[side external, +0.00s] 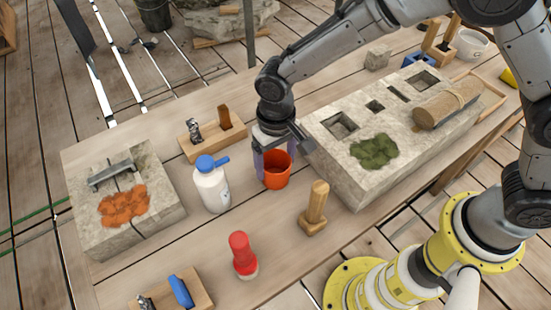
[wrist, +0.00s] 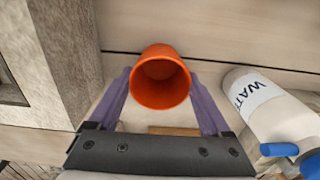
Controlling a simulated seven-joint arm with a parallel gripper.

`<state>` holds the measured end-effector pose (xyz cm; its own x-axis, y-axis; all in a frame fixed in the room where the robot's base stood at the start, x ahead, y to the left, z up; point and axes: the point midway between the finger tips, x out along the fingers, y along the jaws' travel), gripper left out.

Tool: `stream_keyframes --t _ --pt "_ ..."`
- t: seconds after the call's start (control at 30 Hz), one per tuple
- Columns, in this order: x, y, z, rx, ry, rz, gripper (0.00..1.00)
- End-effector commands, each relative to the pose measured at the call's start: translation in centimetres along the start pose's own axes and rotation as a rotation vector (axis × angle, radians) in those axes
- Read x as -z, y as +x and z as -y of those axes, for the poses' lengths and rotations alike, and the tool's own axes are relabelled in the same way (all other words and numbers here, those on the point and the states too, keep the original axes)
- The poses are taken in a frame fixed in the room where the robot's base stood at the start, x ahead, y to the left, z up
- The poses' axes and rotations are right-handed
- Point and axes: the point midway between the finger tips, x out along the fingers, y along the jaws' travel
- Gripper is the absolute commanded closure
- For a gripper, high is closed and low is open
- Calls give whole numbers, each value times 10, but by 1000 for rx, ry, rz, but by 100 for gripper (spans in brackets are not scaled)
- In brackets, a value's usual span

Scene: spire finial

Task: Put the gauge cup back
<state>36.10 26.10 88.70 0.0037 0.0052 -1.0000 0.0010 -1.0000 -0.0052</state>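The orange cup (side external: 275,170), which I take as the gauge cup, is near the middle of the workbench in the side view. In the wrist view the cup (wrist: 160,77) has its open mouth toward the camera and looks empty. My gripper (wrist: 159,85) has one purple finger against each side of the cup, with no clear gap. In the side view my gripper (side external: 270,153) is at the cup's rim and partly hides it. I cannot tell whether the cup's base touches the bench.
A white water bottle (side external: 211,186) with a blue cap stands close left of the cup. A wooden mallet (side external: 315,208) and a red-capped bottle (side external: 242,255) stand in front. The large stone block (side external: 345,175) is right, the smaller block (side external: 165,212) left. A wooden rack (side external: 213,140) is behind.

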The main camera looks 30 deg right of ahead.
Motion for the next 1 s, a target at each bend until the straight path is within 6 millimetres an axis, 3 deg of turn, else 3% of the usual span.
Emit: stream_keyframes --t 0.03,0.1,0.47,1.0 --pt "0 0 0 0 0 0 9" --pt "0 0 0 0 0 0 0" --pt "1 -10 1 2 0 -3 0" --pt "1 -108 0 2 0 -3 0"
